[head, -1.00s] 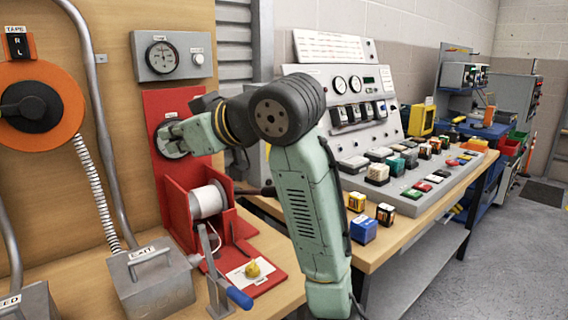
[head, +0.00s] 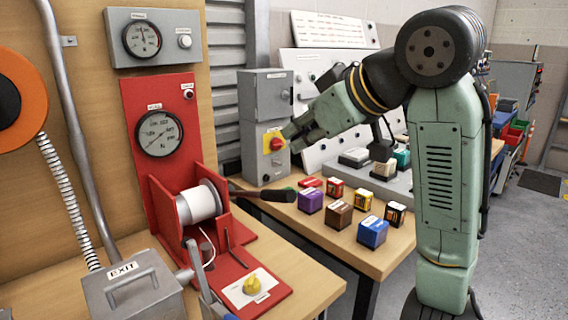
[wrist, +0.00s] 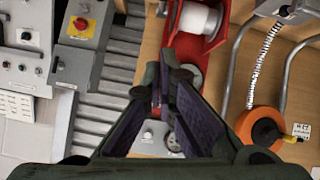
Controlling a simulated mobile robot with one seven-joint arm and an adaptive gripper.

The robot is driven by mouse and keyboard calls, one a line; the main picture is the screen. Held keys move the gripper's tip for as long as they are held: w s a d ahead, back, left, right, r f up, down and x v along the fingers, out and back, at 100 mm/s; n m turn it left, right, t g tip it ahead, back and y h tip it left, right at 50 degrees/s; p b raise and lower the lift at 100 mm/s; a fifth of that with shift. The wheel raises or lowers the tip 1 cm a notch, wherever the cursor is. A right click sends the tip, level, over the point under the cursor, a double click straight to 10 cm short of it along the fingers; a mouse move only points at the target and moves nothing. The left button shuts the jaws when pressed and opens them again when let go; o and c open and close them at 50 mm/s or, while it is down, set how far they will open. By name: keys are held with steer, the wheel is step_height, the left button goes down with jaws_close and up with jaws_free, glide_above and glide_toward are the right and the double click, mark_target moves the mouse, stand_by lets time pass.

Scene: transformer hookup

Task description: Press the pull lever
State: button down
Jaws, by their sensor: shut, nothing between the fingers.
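A lever with a dark handle (head: 264,194) sticks out to the right from the red winch stand (head: 132,112), beside the white spool (head: 199,203). A second lever with a blue tip (head: 228,317) is cut off at the bottom edge. I cannot tell which one is named the pull lever. My gripper (head: 290,132) is shut and empty, up and to the right of the dark handle and apart from it. In the wrist view the closed fingers (wrist: 165,78) point towards the red stand, with the spool (wrist: 199,18) beyond them; they partly hide the stand.
A grey box with a red knob (head: 273,143) stands behind my gripper in the head view. Several small coloured boxes, including a blue one (head: 372,232), lie on the right bench. A grey EXIT box (head: 132,290) is at lower left. A round gauge (head: 159,133) is above the spool.

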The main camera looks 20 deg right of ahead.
steer(key=p, duration=0.2)
glide_above(278, 190)
steer(key=a, duration=0.1)
steer(key=f, duration=0.5)
steer(key=shift+w+f, duration=0.15)
steer(key=shift+w, duration=0.25)
steer(key=f, duration=0.2)
steer(key=d+f, duration=0.1)
steer(key=shift+s, duration=0.25)
steer(key=shift+s+f, duration=0.15)
steer(key=shift+f, duration=0.3)
steer(key=shift+f, duration=0.1)
